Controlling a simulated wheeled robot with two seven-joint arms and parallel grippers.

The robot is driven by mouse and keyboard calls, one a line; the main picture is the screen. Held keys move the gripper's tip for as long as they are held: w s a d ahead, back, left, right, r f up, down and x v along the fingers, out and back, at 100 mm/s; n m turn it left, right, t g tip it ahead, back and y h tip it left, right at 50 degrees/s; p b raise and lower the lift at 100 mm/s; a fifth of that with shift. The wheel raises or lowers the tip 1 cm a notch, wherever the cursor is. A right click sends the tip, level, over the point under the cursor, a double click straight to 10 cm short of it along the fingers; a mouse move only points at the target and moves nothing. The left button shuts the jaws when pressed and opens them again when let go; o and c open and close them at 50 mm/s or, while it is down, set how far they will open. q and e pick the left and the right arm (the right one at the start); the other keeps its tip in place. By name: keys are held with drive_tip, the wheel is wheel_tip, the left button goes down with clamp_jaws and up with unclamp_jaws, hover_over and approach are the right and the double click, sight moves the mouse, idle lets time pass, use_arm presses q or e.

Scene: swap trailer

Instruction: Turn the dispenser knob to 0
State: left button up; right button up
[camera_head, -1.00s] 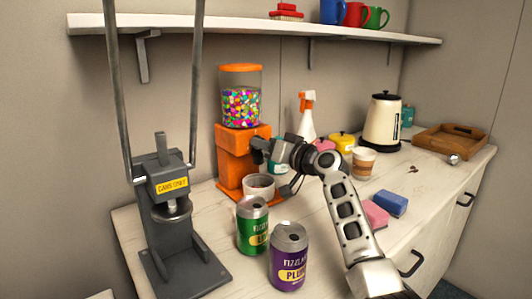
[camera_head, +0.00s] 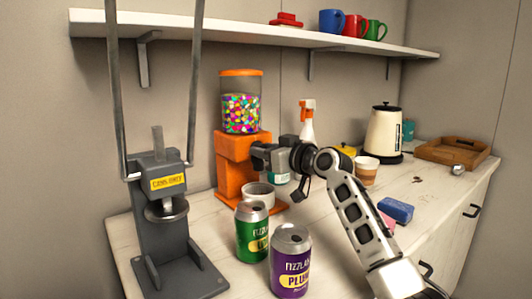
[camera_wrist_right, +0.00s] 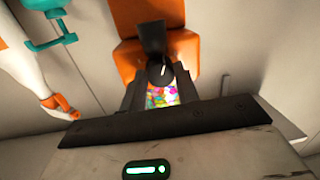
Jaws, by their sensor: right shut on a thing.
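The orange dispenser (camera_head: 236,168) stands on the counter with a clear hopper (camera_head: 241,112) of colored candies on top. My right gripper (camera_head: 260,158) is at the front of its body. In the right wrist view the picture is upside down: the dark round knob (camera_wrist_right: 160,74) with a white pointer mark sits between the fingers of my right gripper (camera_wrist_right: 158,85), which is shut on it. A dark spout-like part (camera_wrist_right: 152,38) shows beyond the knob. Any numbers around the knob cannot be read. My left gripper is not in view.
A white cup (camera_head: 258,192) stands below the dispenser front. Green (camera_head: 252,232) and purple (camera_head: 290,262) cans stand in front, close to my right arm. A grey can crusher (camera_head: 168,225) is at left. A spray bottle (camera_head: 307,122) and kettle (camera_head: 383,132) stand behind right.

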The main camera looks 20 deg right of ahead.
drive_tip(key=shift+f, duration=0.1)
drive_tip(key=o, duration=1)
drive_tip(key=b+v, duration=0.1)
drive_tip(key=v, duration=1.5)
drive_tip(key=shift+c, duration=0.3)
